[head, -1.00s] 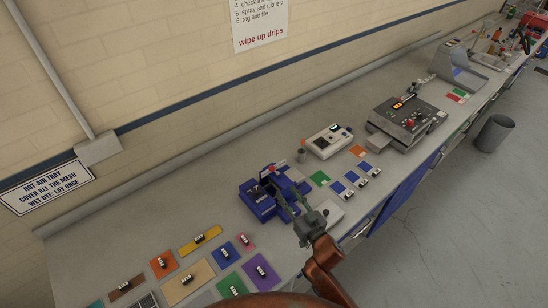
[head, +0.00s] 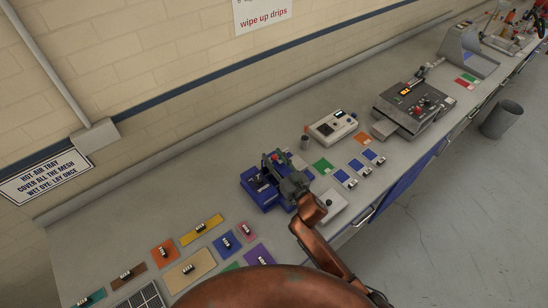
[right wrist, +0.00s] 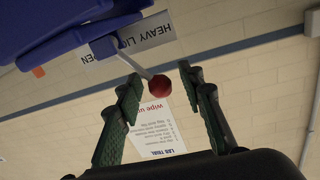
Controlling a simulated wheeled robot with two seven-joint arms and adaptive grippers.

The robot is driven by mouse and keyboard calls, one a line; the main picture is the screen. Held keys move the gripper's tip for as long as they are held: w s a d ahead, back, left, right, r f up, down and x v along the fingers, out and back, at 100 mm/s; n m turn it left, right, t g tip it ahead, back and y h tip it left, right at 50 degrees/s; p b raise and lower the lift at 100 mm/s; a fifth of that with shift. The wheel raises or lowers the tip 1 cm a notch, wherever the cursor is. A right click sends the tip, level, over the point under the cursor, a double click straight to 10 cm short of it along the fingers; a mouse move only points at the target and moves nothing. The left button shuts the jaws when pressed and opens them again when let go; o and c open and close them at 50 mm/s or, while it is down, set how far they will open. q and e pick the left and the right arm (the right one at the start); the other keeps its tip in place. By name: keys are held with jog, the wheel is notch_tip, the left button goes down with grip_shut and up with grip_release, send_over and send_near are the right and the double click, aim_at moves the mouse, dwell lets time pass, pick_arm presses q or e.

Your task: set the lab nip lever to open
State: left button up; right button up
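The lab nip (head: 256,194) is a blue machine on the bench in the head view. In the right wrist view its blue body (right wrist: 60,30) is at the upper left, beside a label plate (right wrist: 148,34) reading HEAVY, a partly covered word starting LI, and EN. A thin pale lever (right wrist: 134,66) ends in a red ball knob (right wrist: 161,86). My right gripper (head: 274,164) is over the machine. In the wrist view the right gripper (right wrist: 163,82) is open, with the knob showing between its fingertips and gaps on both sides; depth is unclear. My left gripper is out of view.
A white meter box (head: 332,127) and a dark grey machine (head: 412,108) stand farther right. Several coloured swatches lie on the bench at the lower left. A small grey cup (head: 304,143) stands behind the nip. The wall runs along the bench's back.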

jog(key=shift+w, duration=0.1)
jog(key=c, duration=0.7)
grip_shut()
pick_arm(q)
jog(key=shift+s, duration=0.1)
